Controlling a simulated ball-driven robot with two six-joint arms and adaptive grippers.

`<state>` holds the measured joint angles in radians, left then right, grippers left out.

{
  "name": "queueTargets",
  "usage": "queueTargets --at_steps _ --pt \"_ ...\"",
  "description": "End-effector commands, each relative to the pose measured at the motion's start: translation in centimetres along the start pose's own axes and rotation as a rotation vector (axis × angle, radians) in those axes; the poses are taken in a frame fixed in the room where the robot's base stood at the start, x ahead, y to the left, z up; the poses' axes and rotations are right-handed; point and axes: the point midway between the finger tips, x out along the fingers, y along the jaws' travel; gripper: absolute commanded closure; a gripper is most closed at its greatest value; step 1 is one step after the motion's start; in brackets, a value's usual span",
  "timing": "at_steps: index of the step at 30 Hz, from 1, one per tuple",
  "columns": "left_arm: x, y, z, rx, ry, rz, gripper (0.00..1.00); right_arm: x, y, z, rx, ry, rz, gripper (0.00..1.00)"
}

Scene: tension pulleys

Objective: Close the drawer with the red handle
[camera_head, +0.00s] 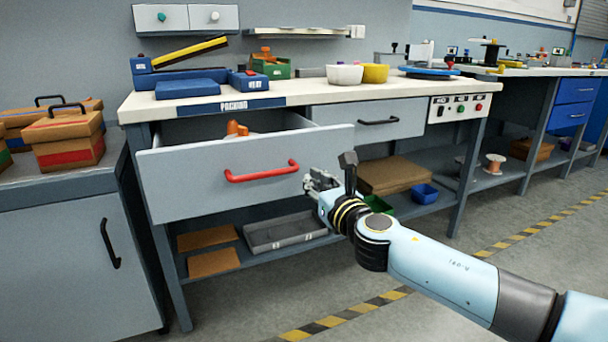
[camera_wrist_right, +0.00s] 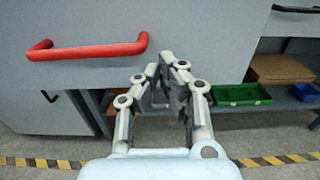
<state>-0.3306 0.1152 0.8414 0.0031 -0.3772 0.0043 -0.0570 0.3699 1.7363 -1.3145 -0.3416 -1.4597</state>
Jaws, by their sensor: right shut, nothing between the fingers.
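The drawer (camera_head: 200,184) with the red handle (camera_head: 262,172) is pulled out of the workbench under the tabletop. An orange object (camera_head: 236,128) shows inside it. My right gripper (camera_head: 312,180) is at the right end of the drawer front, just to the right of the red handle, and is shut and empty. In the right wrist view the gripper (camera_wrist_right: 168,62) has its fingertips together, right of the red handle (camera_wrist_right: 88,48), apart from it. I cannot tell whether the fingertips touch the drawer front. My left gripper is not in view.
A second grey drawer (camera_head: 370,121) to the right is shut. The lower shelf holds a grey tray (camera_head: 284,232), a cardboard box (camera_head: 396,174) and a blue bin (camera_head: 424,194). A grey cabinet (camera_head: 70,250) stands at the left. The floor in front is clear.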

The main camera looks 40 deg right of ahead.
Motion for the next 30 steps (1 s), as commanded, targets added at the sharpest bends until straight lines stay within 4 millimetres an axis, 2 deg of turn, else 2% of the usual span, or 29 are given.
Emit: queueTargets --at_steps 3,9,19,26,30 --pt "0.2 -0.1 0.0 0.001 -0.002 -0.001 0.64 2.3 0.0 -0.1 0.001 -0.001 -0.001 1.0" --pt "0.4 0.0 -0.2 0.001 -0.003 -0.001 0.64 4.6 0.0 -0.1 0.001 0.001 0.0 1.0" --pt "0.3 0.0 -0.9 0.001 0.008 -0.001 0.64 5.3 0.0 -0.1 0.002 0.001 0.0 1.0" --pt "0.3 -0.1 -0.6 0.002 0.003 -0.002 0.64 5.4 0.0 -0.1 0.002 0.001 0.0 1.0" --pt "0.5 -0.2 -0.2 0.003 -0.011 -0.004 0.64 6.4 0.0 -0.1 0.003 0.001 0.0 1.0"
